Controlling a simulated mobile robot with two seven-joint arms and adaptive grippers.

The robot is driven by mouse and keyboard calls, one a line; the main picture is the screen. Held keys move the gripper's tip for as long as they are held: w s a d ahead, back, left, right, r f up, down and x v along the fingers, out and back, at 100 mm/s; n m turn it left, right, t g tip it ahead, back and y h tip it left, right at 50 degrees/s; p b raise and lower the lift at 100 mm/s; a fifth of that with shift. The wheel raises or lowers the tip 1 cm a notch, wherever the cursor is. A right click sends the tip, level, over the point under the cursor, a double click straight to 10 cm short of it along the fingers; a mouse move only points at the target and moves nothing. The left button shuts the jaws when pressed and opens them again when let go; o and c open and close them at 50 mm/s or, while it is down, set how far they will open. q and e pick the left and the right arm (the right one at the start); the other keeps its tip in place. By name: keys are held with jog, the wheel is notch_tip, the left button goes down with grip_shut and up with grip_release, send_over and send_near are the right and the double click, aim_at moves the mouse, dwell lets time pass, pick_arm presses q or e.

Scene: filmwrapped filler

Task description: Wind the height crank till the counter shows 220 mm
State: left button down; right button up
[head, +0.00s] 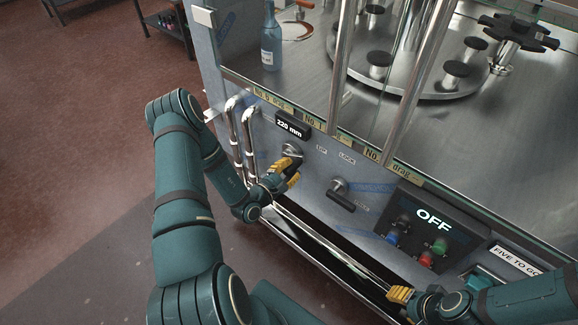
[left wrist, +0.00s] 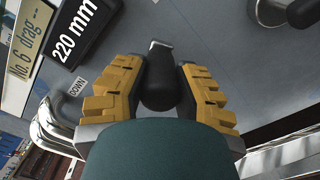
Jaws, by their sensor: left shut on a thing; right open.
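The counter (head: 290,128) on the machine's front panel reads 220 mm; it also shows in the left wrist view (left wrist: 75,30). The height crank (head: 292,150) sits just below the counter, partly hidden by my left gripper (head: 284,175). In the left wrist view the crank's dark handle (left wrist: 160,82) lies between the yellow fingers, and my left gripper is shut on it. My right gripper (head: 400,294) is open and empty near the lower front edge of the machine, well away from the crank.
A lock lever (head: 341,195) is right of the crank. A control box (head: 425,232) reading OFF has coloured buttons. Bent pipes (head: 240,140) stand left of the crank. A blue bottle (head: 270,40) is on the machine top, behind clear panels and metal posts.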

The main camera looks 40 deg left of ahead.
pick_arm(q)
jog(key=shift+d+f+m, duration=0.2)
jog(key=shift+f+m, duration=0.05)
jog(key=shift+m, duration=0.15)
jog(key=c, duration=0.6)
grip_release()
jog(key=shift+w, duration=0.1)
jog(key=shift+a, duration=0.1)
jog(key=shift+s, duration=0.55)
jog(key=s, duration=1.1)
jog(key=shift+a, duration=0.4)
